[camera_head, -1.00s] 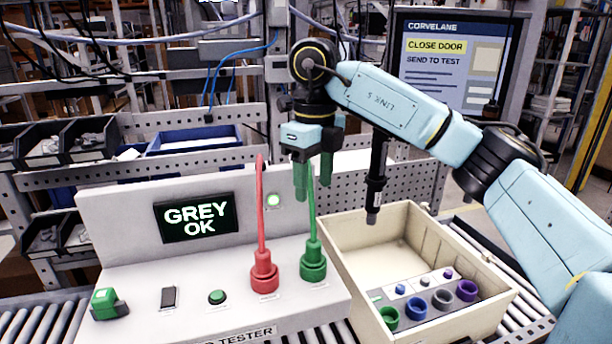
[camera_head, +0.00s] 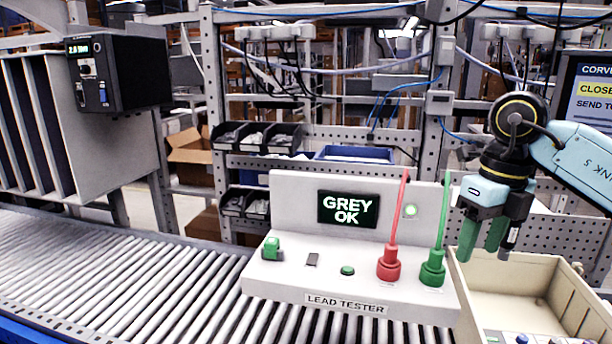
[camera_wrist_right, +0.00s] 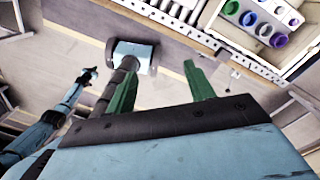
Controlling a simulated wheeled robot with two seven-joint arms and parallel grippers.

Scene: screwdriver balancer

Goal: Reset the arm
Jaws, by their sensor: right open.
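My right gripper (camera_head: 482,242) hangs at the right of the head view with its green fingers pointing down. It is open and holds nothing. It is above the back left part of the beige bin, just right of the lead tester (camera_head: 270,279). In the right wrist view, the two green fingers (camera_wrist_right: 162,90) stand apart with nothing between them. My right arm (camera_head: 575,160) reaches in from the right edge. My left gripper does not show in the head view.
The tester's screen (camera_head: 348,209) reads GREY OK. A red lead (camera_head: 390,262) and a green lead (camera_head: 433,266) stand on it. The beige bin (camera_head: 505,283) holds coloured sockets, clearer in the wrist view (camera_wrist_right: 262,30). The roller conveyor (camera_head: 130,275) at left is bare.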

